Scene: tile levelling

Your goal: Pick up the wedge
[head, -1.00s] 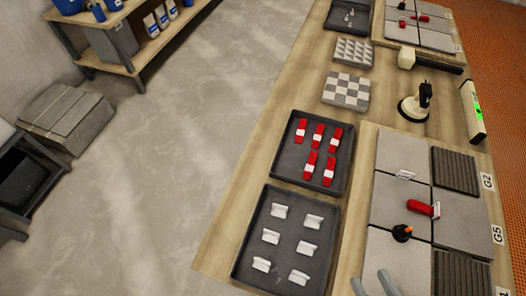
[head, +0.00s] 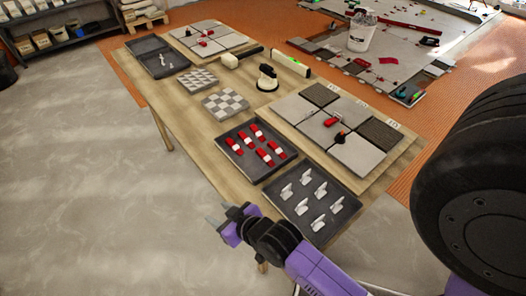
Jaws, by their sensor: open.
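Several red wedges with white bands lie in a dark tray (head: 251,174) near the table's middle; one is the wedge (head: 264,156) at the tray's near side. Another red wedge (head: 331,122) sits on the grey tile panel (head: 353,155) to the right. My gripper (head: 217,214) is open and empty, its two grey fingers pointing left in the picture. It appears below and left of the wedge tray, apart from the wedges. Its height relative to the table is hard to tell.
A second dark tray (head: 346,204) with several white clips stands beside the wedge tray, close to my arm. A black-and-orange knob (head: 340,137) is on the tile panel. A suction cup (head: 267,79) and checkered tiles (head: 225,103) stand farther back. Floor at left is clear.

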